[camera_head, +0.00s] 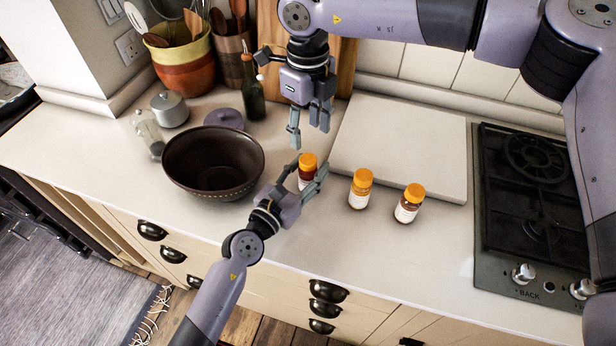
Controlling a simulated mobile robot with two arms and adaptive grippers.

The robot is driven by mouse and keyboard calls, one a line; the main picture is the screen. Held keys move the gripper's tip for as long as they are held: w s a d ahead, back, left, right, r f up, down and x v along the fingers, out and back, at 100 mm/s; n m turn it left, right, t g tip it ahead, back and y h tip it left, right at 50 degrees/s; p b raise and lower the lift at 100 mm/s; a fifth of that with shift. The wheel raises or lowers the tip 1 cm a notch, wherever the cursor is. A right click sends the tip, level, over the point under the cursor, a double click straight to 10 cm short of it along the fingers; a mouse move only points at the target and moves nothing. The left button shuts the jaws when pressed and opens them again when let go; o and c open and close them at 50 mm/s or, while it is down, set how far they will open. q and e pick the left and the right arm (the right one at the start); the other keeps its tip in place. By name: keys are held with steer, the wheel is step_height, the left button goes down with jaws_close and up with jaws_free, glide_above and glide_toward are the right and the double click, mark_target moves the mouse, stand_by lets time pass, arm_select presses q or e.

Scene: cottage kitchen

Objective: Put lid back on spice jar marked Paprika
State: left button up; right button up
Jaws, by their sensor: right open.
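Three small spice jars with orange lids stand on the counter: a red one (307,183), a middle one (360,198) and a right one (405,211). Their labels are too small to read. An orange lid (308,161) is on top of the red jar; I cannot tell whether it is fully seated. My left gripper (311,168) has its fingers on either side of the red jar, close against it, hiding part of its body. My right gripper (307,127) is open and empty, pointing down just above the red jar's lid.
A dark bowl (213,165) stands left of the jars, with a glass shaker (149,135), a metal pot (170,109) and a dark bottle (251,95) around it. A pale board (400,140) lies behind the jars. A gas hob (500,250) is at the right.

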mark_target(308, 159)
arm_select(q)
jaws_close()
stand_by(0.3)
arm_select(e)
steer(key=n, duration=0.4)
steer(key=shift+s+a+n, duration=0.1)
steer(key=shift+a+n, duration=0.05)
steer(key=shift+n, duration=0.25)
steer(key=n, duration=1)
steer(key=shift+r+n, duration=0.15)
steer(key=shift+n, duration=0.25)
steer(key=n, duration=0.6)
steer(key=shift+r+n, duration=0.1)
steer(key=shift+n, duration=0.3)
steer(key=shift+f, duration=4)
